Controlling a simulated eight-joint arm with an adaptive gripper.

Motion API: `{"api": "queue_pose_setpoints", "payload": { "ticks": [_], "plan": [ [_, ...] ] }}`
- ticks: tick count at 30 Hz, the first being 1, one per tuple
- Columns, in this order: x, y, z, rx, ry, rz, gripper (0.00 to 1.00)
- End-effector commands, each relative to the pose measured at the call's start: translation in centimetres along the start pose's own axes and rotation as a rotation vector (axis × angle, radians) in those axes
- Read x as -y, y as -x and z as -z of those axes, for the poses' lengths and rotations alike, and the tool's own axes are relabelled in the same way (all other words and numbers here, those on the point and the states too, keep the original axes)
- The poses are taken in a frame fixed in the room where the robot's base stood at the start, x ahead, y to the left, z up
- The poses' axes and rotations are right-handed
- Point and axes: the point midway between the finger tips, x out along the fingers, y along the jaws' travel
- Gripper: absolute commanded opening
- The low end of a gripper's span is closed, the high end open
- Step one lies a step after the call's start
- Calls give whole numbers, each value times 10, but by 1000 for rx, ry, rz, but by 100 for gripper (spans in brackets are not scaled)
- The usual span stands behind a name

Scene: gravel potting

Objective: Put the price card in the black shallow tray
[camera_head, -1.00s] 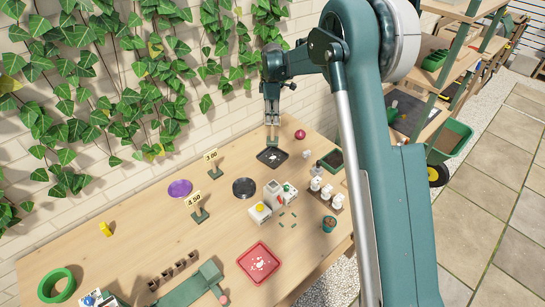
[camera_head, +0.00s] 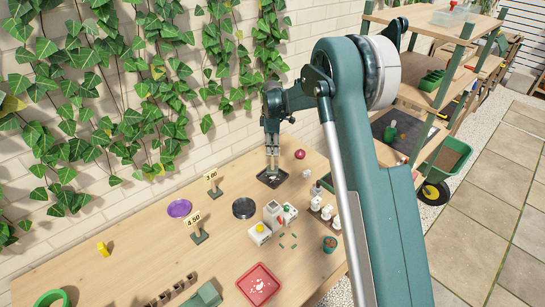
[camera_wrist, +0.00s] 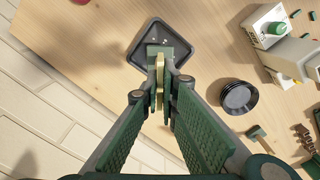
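The black shallow tray (camera_head: 283,181) lies near the back of the table and also shows in the wrist view (camera_wrist: 207,22). It has a few small pale bits inside. My gripper (camera_head: 272,170) points down over it. In the wrist view, its fingers (camera_wrist: 165,88) are closed on a thin cream-yellow price card (camera_wrist: 159,75), seen edge-on, with a dark green base (camera_wrist: 170,50) over the tray. I cannot tell whether the base touches the tray floor. Two other price cards stand on the table, marked 3.00 (camera_head: 211,175) and 4.50 (camera_head: 194,219).
A round black dish (camera_head: 244,208) and a purple dish (camera_head: 179,208) lie left of the tray. A red onion-like ball (camera_head: 299,154) sits behind right. White bottles (camera_head: 326,212), a boxy device (camera_head: 273,212) and a red tray (camera_head: 258,286) stand nearer. A brick wall is behind.

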Motion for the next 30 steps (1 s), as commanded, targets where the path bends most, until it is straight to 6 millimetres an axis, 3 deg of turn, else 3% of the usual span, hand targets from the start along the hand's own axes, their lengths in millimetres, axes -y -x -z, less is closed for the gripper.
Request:
{"api": "queue_pose_setpoints", "payload": {
  "ticks": [9, 21, 30],
  "plan": [
    [0, -2, 0, 0, 0, 0, 0],
    [0, -35, 0, 0, 0, 0, 0],
    [0, -37, 0, 0, 0, 0, 0]
  ]
}}
